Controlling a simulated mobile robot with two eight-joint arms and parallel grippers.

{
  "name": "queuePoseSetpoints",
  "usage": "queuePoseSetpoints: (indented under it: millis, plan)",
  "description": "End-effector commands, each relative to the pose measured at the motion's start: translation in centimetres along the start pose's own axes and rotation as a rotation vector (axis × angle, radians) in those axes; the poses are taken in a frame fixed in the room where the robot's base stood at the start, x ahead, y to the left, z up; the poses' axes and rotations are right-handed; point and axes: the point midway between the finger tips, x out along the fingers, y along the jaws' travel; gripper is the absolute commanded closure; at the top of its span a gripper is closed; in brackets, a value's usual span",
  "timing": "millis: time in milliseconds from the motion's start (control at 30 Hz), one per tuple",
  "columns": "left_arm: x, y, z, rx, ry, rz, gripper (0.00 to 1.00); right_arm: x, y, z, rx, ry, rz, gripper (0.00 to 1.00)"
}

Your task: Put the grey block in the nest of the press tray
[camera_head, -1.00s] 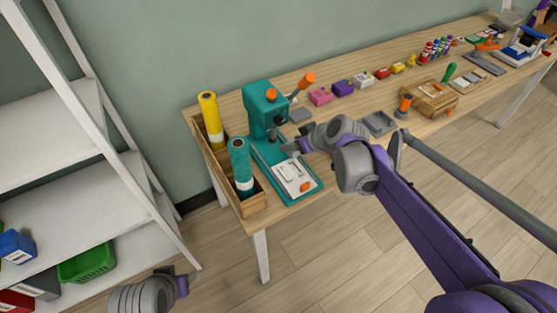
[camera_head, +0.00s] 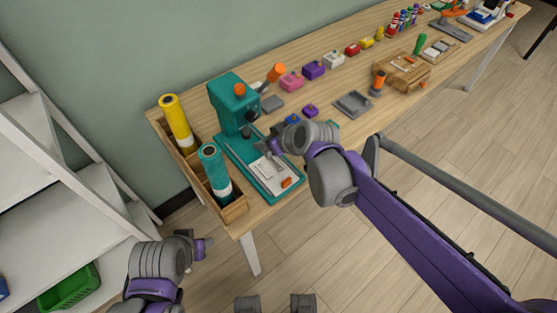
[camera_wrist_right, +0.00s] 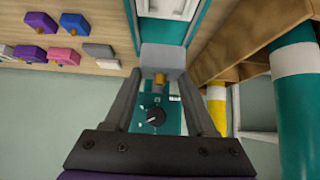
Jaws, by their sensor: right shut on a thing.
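The grey block (camera_wrist_right: 162,60) has a small brass knob and sits between the fingertips of my right gripper (camera_wrist_right: 160,75), which is shut on it. In the head view my right gripper (camera_head: 268,149) is over the teal press base, by the upper end of the press tray (camera_head: 268,174). The tray is pale, with an orange tab at its front end. The held block is mostly hidden by the gripper there, and I cannot make out the nest clearly. My left gripper (camera_head: 202,246) hangs in front of the table at lower left; its finger opening is unclear.
The teal press (camera_head: 236,105) with an orange-tipped lever stands behind the gripper. A wooden rack (camera_head: 237,211) with yellow and teal rolls is to its left. A flat grey piece (camera_head: 272,103), small coloured blocks and an empty grey tray (camera_head: 353,103) lie to the right.

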Motion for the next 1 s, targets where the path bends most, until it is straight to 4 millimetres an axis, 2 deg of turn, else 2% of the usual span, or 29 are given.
queuePoseSetpoints:
  millis: [200, 567, 1000]
  plan:
    - [0.8, 0.0, 0.5, 0.000, -0.003, 0.000, 0.50, 3.0, 0.0, 3.0, 0.000, 0.000, 0.000, 1.00]
    - [1.4, 0.0, 0.9, 0.000, -0.005, 0.000, 0.50, 6.0, 0.0, 6.0, 0.000, 0.000, 0.000, 1.00]
    - [1.8, 0.0, 1.0, 0.000, -0.006, 0.000, 0.50, 6.5, -0.1, 6.6, 0.000, 0.000, 0.000, 1.00]
